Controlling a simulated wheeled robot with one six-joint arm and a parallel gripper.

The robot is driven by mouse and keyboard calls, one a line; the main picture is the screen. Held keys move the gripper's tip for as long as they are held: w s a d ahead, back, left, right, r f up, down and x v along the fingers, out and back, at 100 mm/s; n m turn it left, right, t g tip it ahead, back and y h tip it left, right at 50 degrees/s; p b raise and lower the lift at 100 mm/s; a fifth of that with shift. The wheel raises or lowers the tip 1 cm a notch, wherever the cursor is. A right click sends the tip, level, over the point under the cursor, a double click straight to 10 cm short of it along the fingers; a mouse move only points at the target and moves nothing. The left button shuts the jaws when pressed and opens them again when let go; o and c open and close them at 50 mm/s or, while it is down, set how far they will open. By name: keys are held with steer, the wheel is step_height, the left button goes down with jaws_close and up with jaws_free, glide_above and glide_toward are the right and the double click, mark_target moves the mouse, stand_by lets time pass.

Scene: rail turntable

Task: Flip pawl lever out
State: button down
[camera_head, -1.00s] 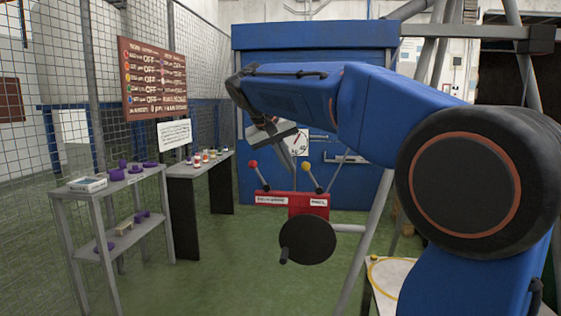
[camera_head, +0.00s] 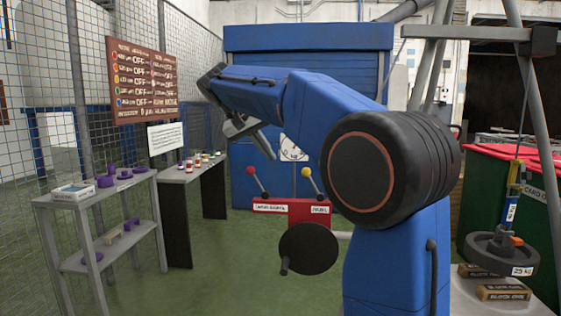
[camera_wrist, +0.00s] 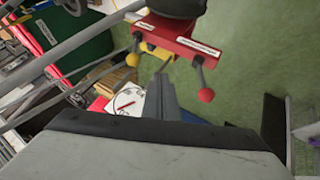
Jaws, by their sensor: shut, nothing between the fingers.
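The yellow-knobbed lever (camera_head: 306,173) stands up from the right part of a red housing (camera_head: 308,210), above a small white label that seems to read PAWL. A red-knobbed lever (camera_head: 250,172) stands at the housing's left. Both lean left in the head view. My gripper (camera_head: 271,150) is shut and empty, above and behind the levers in the picture, partly hidden by its wrist. In the wrist view, my gripper (camera_wrist: 160,78) points toward the housing (camera_wrist: 172,36), between the yellow knob (camera_wrist: 132,60) and the red knob (camera_wrist: 206,95), with no visible contact.
A black crank wheel (camera_head: 310,248) sits on the housing's front. A dial (camera_head: 291,148) is behind. A grey shelf (camera_head: 98,197) with purple parts stands left along the mesh fence. A hanging weight (camera_head: 497,258) and green container (camera_head: 540,222) are at right. Green floor is open between.

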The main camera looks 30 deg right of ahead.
steer(key=d+f, duration=0.6)
steer(key=d, duration=0.3)
steer(key=shift+d+f, duration=0.15)
steer(key=shift+d, duration=0.05)
stand_by(0.3)
steer(key=s+d+r+m+t+y, duration=0.2)
steer(key=s+d+t+y, duration=0.2)
steer(key=s+d+y, duration=0.3)
steer(key=d, duration=0.4)
steer(key=shift+s+d+r+t, duration=0.25)
steer(key=shift+s+t, duration=0.15)
stand_by(0.5)
steer(key=shift+s+d+f, duration=0.1)
steer(key=shift+d+f, duration=0.05)
stand_by(0.4)
